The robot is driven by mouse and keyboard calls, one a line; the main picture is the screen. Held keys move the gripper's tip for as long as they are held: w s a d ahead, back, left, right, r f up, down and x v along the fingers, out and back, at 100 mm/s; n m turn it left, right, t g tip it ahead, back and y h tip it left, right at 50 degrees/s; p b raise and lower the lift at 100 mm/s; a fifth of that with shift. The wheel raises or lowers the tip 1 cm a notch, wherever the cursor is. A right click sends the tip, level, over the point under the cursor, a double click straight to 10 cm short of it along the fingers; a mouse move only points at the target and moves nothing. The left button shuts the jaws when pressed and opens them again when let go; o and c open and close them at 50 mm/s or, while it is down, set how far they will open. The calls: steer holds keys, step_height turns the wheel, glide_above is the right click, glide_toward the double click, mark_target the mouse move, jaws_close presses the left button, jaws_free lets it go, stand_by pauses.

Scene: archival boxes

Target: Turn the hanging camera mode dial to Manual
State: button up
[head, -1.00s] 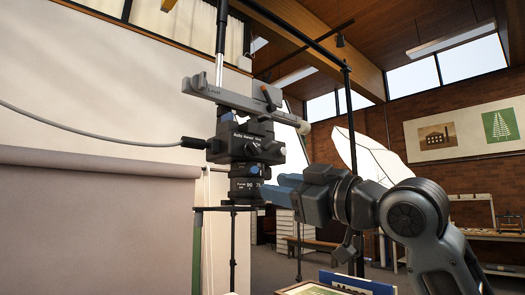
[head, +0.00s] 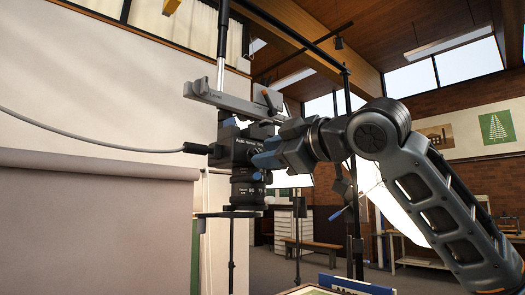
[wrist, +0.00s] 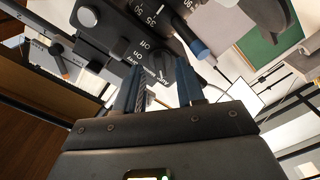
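The black camera (head: 225,150) hangs from a grey rail, its lens (head: 245,192) pointing down. A row of white mode words shows on its side, too small to read surely. My gripper (head: 262,152) is in front of that side and hides the dial in the head view. In the wrist view, my gripper's two blue fingers (wrist: 160,82) are spread, with a gap between them. A small dark dial (wrist: 160,68) with white lettering around it shows just beyond the gap. I cannot tell whether the fingers touch it.
A blue-tipped lever (wrist: 200,48) is close beside the fingers in the wrist view. A grey rail (head: 225,97) with orange-ended levers is above the camera. A cable (head: 90,140) runs left from it. A small shelf (head: 228,214) is below the lens.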

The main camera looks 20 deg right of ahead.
steer(key=shift+x, duration=1.2)
steer(key=c, duration=0.7)
steer(key=shift+a+m+p, duration=0.1)
steer(key=shift+m+p, duration=2.45)
steer(key=shift+m, duration=2.25)
